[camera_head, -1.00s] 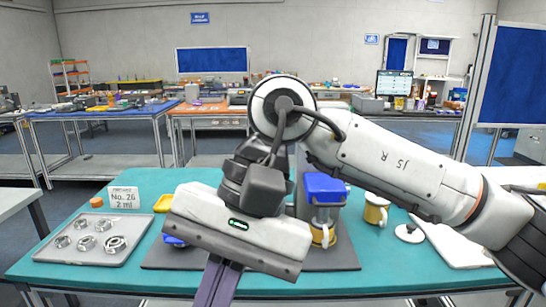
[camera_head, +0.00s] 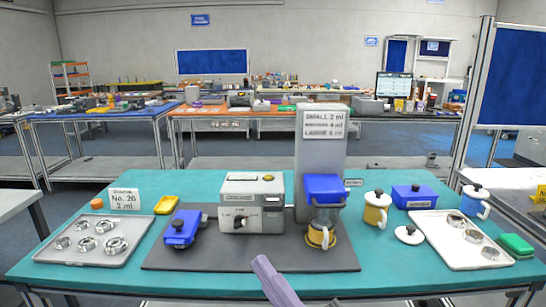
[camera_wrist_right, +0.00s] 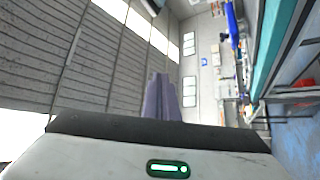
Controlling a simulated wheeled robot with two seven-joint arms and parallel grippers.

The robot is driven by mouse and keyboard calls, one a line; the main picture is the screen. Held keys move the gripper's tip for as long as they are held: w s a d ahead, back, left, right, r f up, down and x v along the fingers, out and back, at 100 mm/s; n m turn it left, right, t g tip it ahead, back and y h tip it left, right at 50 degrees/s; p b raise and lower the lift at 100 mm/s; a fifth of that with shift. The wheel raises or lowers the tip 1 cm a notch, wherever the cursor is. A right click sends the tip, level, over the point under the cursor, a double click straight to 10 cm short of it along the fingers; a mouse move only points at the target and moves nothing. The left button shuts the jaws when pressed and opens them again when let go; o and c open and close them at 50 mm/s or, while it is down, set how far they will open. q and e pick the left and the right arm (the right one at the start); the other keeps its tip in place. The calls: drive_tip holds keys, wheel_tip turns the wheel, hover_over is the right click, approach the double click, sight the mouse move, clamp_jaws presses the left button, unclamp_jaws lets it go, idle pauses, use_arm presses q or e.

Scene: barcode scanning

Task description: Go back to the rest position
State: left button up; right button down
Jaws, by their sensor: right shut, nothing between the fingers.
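My right gripper (camera_head: 264,262) shows only as its purple fingertips at the bottom edge of the head view, in front of the teal table's near side. In the right wrist view its purple fingers (camera_wrist_right: 160,80) are together, with nothing between them, and point toward the ceiling and far wall. The rest of my right arm is out of the head view. My left gripper is in neither view.
The teal table (camera_head: 390,280) holds a left tray (camera_head: 75,258) of metal rings, a grey machine (camera_head: 252,203), a blue-topped device (camera_head: 322,190), a blue clamp-like item (camera_head: 181,229), a yellow mug (camera_head: 376,208) and a right tray (camera_head: 450,245). The front edge is mostly clear.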

drive_tip(key=s+d+f+m+g+h, duration=0.1)
drive_tip(key=s+d+f+m+h, duration=0.2)
drive_tip(key=f, duration=0.5)
drive_tip(key=s+d+f+m+g+h, duration=0.1)
drive_tip(key=d+f+m+h, duration=0.3)
drive_tip(key=f, duration=0.4)
drive_tip(key=s+d+f+m+g+h, duration=0.1)
drive_tip(key=s+d+f+m+h, duration=0.1)
drive_tip(key=d+f+m, duration=0.45)
drive_tip(key=s+d+f+m+g+h, duration=0.3)
drive_tip(key=s+f+g, duration=0.3)
drive_tip(key=s+f, duration=0.9)
drive_tip(key=shift+s+d+f+m, duration=0.2)
drive_tip(key=shift+d+f+m, duration=0.25)
drive_tip(key=shift+d+m, duration=0.25)
drive_tip(key=c, duration=2.5)
unclamp_jaws()
